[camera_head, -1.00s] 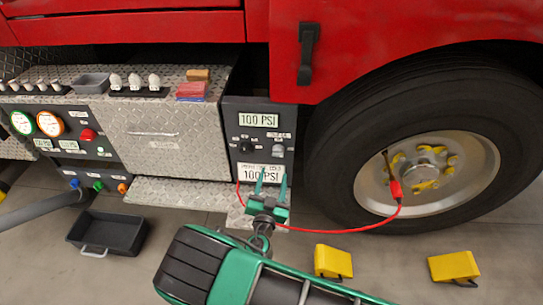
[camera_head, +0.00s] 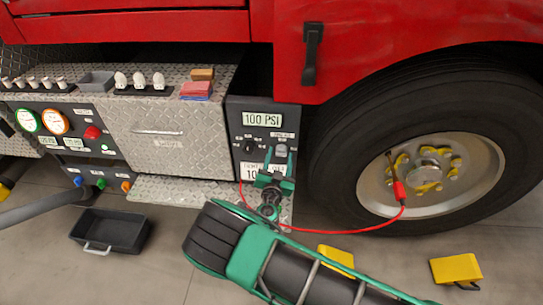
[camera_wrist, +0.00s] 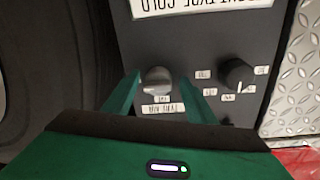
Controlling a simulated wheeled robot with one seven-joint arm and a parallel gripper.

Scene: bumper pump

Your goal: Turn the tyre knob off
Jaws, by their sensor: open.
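A dark control panel (camera_head: 233,118) beside the truck wheel carries two knobs. The grey knob (camera_head: 281,151) is on the right, and the black knob (camera_head: 249,147) is on its left. In the wrist view, which is upside down, the grey knob (camera_wrist: 157,80) sits between my fingertips and the black knob (camera_wrist: 236,73) lies to the right, outside them. My gripper (camera_head: 279,156) is open, one green finger on each side of the grey knob, with small gaps showing in the wrist view. The small knob labels are too blurred to read surely.
A "100 PSI" display (camera_head: 262,119) is above the knobs; my gripper partly covers a lower sign. A red hose (camera_head: 318,231) runs from the panel to the wheel (camera_head: 430,175). Yellow chocks (camera_head: 456,270) and a black tray (camera_head: 110,230) are on the floor.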

